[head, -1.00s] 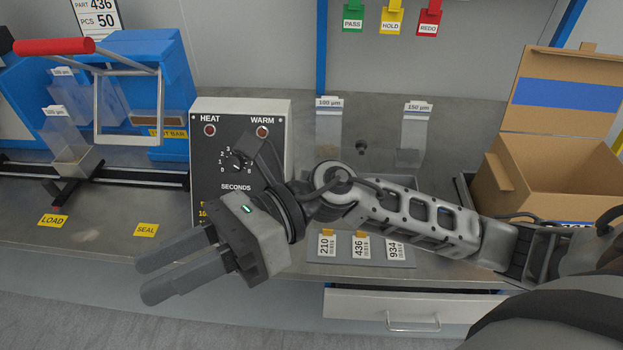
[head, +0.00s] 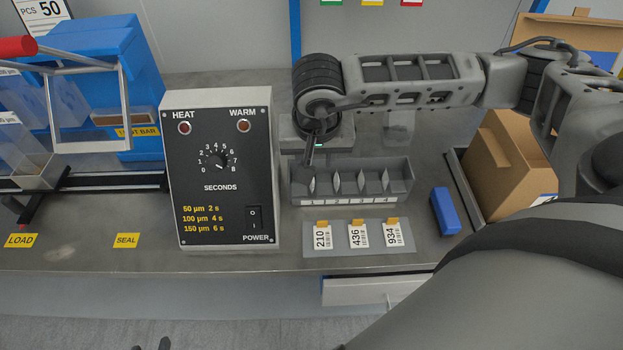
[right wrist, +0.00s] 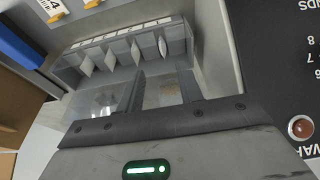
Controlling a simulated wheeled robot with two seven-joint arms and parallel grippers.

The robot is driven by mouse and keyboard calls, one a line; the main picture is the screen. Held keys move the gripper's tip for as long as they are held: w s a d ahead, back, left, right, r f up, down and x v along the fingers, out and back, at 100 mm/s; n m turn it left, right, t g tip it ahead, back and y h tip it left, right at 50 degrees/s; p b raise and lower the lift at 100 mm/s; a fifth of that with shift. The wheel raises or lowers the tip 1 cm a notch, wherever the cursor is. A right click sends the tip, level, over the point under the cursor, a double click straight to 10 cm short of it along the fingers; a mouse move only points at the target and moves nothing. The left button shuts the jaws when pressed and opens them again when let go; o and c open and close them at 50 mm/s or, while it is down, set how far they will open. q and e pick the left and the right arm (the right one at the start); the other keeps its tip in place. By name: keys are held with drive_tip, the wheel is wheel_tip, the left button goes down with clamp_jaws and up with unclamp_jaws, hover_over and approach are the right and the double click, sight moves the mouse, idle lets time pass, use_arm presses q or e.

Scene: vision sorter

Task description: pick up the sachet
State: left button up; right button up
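A grey rack (head: 350,200) with several numbered slots stands on the bench. Several thin pale sachets (head: 361,181) appear to stand upright in its slots, and they also show in the right wrist view (right wrist: 110,58). My right gripper (head: 318,142) is at the rack's back left in the head view, its fingers mostly hidden. In the right wrist view its two fingers (right wrist: 163,88) are apart, with no sachet clearly between them. Two small dark tips at the head view's bottom edge may be my left gripper; too little shows to tell.
The heat control box (head: 218,165) stands close left of the rack. A blue block (head: 445,211) and a cardboard box (head: 500,165) are to the right. A plate with number tags (head: 357,236) lies in front. A clear bag holder (head: 398,130) is behind the rack.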

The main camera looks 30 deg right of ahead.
drive_tip(key=x, duration=0.5)
drive_tip(key=p+x, duration=0.1)
drive_tip(key=x, duration=0.1)
drive_tip(key=shift+w+f, duration=0.3)
drive_tip(key=shift+w, duration=0.05)
clamp_jaws()
